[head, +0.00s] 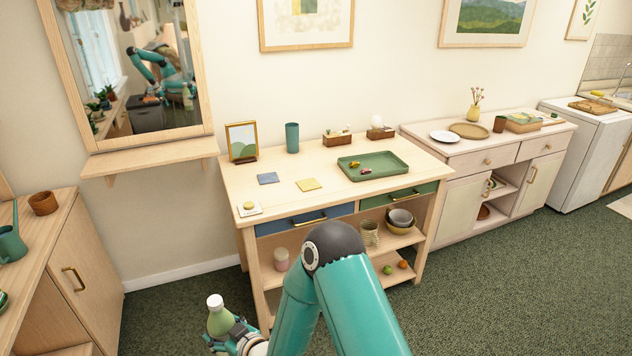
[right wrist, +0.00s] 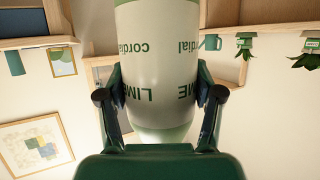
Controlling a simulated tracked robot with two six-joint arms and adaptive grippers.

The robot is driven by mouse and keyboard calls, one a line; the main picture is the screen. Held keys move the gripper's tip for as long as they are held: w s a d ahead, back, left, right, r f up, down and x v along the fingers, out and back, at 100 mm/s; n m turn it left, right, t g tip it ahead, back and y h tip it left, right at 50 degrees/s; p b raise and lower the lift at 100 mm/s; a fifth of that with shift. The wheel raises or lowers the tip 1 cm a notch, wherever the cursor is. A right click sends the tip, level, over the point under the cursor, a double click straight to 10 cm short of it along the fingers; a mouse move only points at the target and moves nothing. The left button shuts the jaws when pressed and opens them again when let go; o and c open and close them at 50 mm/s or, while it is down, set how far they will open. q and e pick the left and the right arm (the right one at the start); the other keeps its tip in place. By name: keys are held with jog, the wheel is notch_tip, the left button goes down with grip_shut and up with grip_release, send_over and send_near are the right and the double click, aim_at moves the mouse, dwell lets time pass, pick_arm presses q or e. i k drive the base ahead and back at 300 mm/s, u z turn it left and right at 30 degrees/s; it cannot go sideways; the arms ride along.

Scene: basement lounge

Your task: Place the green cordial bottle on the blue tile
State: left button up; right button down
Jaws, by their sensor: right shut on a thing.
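The green cordial bottle (head: 219,318) has a white cap and shows low in the head view, in front of the wooden table. My right gripper (head: 232,338) is shut on it and holds it off to the left of the table's front left leg. In the right wrist view the bottle (right wrist: 158,60) fills the middle between the two fingers (right wrist: 160,98), and its lime cordial label appears upside down. The blue tile (head: 268,178) lies flat and bare on the left part of the tabletop. My left gripper is not in view.
The table (head: 330,198) also bears a yellow tile (head: 307,184), a green tray (head: 372,172) with small items, a teal cup (head: 292,137), a picture frame (head: 242,141) and a white coaster (head: 248,208) with a yellow thing on it. A wall shelf (head: 150,157) juts out at left.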

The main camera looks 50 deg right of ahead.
aim_at(267, 176)
jog(key=u, duration=0.45)
jog(key=i, duration=0.15)
jog(key=z, duration=1.4)
